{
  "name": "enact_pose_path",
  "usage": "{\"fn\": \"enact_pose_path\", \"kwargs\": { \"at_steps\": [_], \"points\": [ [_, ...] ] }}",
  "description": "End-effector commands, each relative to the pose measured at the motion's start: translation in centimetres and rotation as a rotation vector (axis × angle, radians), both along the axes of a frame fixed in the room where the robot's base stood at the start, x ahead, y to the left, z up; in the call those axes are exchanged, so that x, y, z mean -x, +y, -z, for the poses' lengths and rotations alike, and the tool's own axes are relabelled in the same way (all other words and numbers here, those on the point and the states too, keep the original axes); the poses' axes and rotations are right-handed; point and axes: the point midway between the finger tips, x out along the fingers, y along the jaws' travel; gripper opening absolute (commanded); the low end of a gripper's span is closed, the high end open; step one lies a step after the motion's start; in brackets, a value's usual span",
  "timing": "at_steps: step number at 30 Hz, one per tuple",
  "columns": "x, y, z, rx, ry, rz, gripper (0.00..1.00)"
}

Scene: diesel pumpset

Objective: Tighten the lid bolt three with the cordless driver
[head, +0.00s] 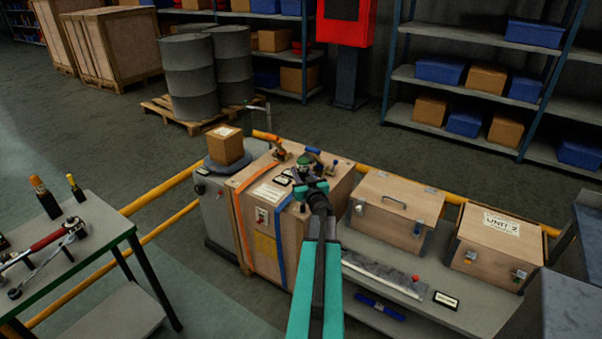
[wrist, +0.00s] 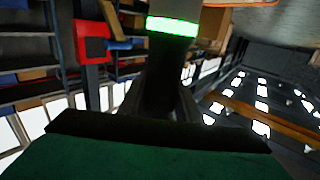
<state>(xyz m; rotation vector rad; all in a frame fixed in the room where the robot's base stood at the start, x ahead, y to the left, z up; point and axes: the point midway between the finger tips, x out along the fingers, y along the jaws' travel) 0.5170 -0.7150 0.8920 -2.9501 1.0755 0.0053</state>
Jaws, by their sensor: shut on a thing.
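My gripper (head: 312,188) is over the top of the strapped wooden crate (head: 292,240), at the end of my teal and black arm. It is shut on a dark and green tool, which I take to be the cordless driver (head: 304,163). In the wrist view, a dark body with a glowing green ring (wrist: 173,26) fills the upper middle. The driver's tip is hidden, so I cannot tell whether it touches anything. Lid bolt three cannot be made out; my arm and the tool cover part of the crate top.
Two latched wooden boxes (head: 397,205) (head: 497,250) stand right of the crate on a grey bench (head: 440,305). A cardboard box (head: 225,146) is at its left. A tool table (head: 70,250) stands front left. Yellow rails (head: 165,187) run behind. Shelves and drums (head: 188,75) are farther back.

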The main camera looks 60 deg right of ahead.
Motion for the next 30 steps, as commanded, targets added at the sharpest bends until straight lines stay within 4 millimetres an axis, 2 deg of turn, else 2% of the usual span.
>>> {"fn": "enact_pose_path", "kwargs": {
  "at_steps": [30],
  "points": [
    [-0.02,0.01,0.64,0.0,-0.001,-0.001,0.0]
  ]
}}
